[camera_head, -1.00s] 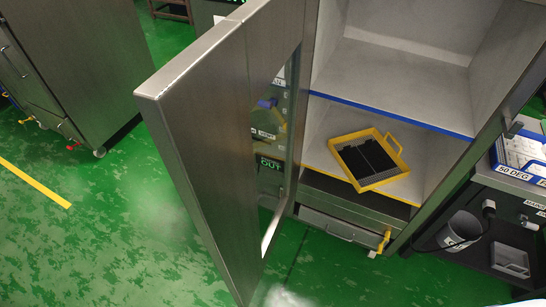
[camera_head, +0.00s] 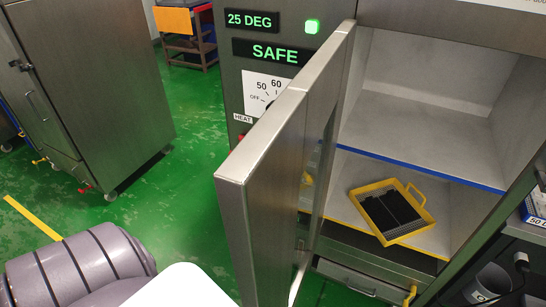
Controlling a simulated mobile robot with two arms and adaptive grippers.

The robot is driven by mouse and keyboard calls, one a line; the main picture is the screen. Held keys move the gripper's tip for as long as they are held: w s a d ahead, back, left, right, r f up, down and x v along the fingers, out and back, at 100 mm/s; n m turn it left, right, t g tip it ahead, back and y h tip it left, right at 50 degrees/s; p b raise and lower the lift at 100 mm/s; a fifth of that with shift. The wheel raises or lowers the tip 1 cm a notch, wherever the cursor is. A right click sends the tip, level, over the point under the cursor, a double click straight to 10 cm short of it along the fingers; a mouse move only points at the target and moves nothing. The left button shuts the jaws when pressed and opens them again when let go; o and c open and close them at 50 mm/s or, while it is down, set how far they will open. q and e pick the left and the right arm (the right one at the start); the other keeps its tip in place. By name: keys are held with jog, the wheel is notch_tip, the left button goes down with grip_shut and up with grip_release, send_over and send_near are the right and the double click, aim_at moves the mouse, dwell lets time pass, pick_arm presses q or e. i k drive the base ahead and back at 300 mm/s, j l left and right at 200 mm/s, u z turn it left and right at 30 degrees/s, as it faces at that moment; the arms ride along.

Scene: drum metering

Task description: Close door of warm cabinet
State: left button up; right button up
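The warm cabinet's grey metal door (camera_head: 265,190) stands wide open and juts out toward me, hinged at the left of the opening. The cabinet interior (camera_head: 410,110) is pale, with a blue-edged shelf (camera_head: 420,170) across it. A yellow-framed tray with a handle and a dark base (camera_head: 392,213) sits inside below that edge. The panel beside the door reads 25 DEG (camera_head: 252,20) and SAFE (camera_head: 274,52), with a lit green button (camera_head: 312,26). Neither gripper is in view; a rounded grey-purple arm link of mine and a white part of me show at the lower left.
Another metal cabinet (camera_head: 95,90) stands at the left on the green floor (camera_head: 195,150). A small trolley with an orange panel (camera_head: 185,30) is at the back. A grey cup (camera_head: 488,283) and dark bench are at the lower right. Floor left of the door is clear.

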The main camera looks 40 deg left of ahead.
aim_at(272, 223)
jog(key=k+j, duration=0.1)
jog(key=j, duration=0.3)
jog(key=k+j, duration=0.1)
jog(key=j, duration=0.3)
jog(key=k+j, duration=0.1)
jog(key=j, duration=0.3)
